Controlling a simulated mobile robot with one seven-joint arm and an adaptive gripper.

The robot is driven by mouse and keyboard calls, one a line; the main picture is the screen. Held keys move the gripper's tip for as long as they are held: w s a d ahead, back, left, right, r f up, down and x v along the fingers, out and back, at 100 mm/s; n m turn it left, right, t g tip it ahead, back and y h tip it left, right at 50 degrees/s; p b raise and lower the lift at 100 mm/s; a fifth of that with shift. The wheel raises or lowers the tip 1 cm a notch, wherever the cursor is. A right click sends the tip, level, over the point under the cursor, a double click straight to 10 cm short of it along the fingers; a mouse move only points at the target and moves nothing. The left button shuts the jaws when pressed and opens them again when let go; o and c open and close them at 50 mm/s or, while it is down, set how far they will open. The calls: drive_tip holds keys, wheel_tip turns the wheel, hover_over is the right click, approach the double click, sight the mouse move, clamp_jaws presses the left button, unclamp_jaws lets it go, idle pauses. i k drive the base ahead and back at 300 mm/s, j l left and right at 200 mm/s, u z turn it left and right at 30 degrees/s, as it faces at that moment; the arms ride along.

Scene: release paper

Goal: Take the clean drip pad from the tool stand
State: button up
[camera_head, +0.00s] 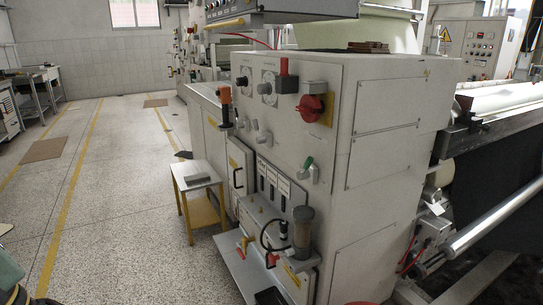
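A small stand with yellow legs (186,220) and a pale top stands on the floor left of the big machine, and is likely the tool stand. My gripper is not clearly in view.
The big grey machine (388,150) with knobs and levers fills the middle and right. A low shelf (240,268) with a hose and a cylindrical container juts from its front. Speckled floor (115,215) with yellow lines is open at left. Workbenches (35,85) line the far left.

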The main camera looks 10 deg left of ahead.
sight(191, 179)
drive_tip(key=i+j, duration=0.1)
drive_tip(key=j, duration=0.3)
drive_tip(key=i+j, duration=0.15)
drive_tip(key=j, duration=0.25)
drive_tip(key=i+j, duration=0.1)
drive_tip(key=j, duration=0.3)
drive_tip(key=i+j, duration=0.35)
drive_tip(key=j, duration=0.2)
drive_tip(key=i+j, duration=1.55)
drive_tip(key=i, duration=0.25)
drive_tip(key=i+j, duration=0.15)
drive_tip(key=i, duration=0.3)
drive_tip(key=l+z, duration=0.05)
